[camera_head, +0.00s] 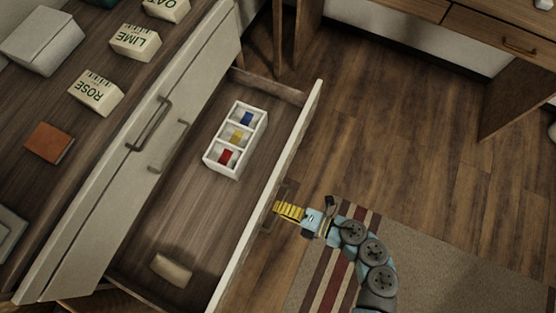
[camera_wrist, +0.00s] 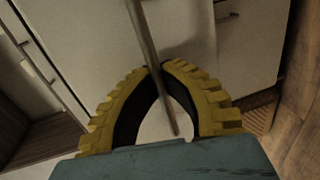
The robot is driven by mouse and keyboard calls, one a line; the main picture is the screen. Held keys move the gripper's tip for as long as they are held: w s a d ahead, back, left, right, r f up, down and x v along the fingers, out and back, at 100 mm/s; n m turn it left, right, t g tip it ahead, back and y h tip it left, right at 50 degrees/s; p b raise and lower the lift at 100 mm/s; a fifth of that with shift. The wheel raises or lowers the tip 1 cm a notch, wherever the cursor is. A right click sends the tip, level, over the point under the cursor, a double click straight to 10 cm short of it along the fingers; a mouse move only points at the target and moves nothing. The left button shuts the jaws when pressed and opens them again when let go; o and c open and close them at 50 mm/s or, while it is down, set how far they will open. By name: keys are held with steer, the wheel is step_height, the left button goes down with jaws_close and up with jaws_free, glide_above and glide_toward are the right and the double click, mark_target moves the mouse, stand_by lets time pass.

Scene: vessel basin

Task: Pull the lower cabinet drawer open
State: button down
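The lower cabinet drawer stands pulled well out in the head view; its pale front panel (camera_head: 262,205) slants across the middle, and its wooden inside is exposed. My gripper (camera_head: 279,208), with yellow ribbed fingers, is at the outer side of this front, at the drawer handle. In the wrist view the bar handle (camera_wrist: 145,35) runs between the two fingertips of my gripper (camera_wrist: 159,68), which close in on it from both sides. The handle is largely hidden in the head view.
Inside the drawer are a white divided tray (camera_head: 208,158) with blue, yellow and red items and a beige block (camera_head: 172,270). Labelled boxes (camera_head: 96,92) stand on the cabinet top. A striped rug (camera_head: 440,255) lies under my arm. Open wooden floor (camera_head: 400,140) lies to the right.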

steer(key=shift+r, duration=0.1)
steer(key=c, duration=1.2)
jaws_free()
steer(key=shift+o, duration=0.2)
steer(key=v, duration=1.2)
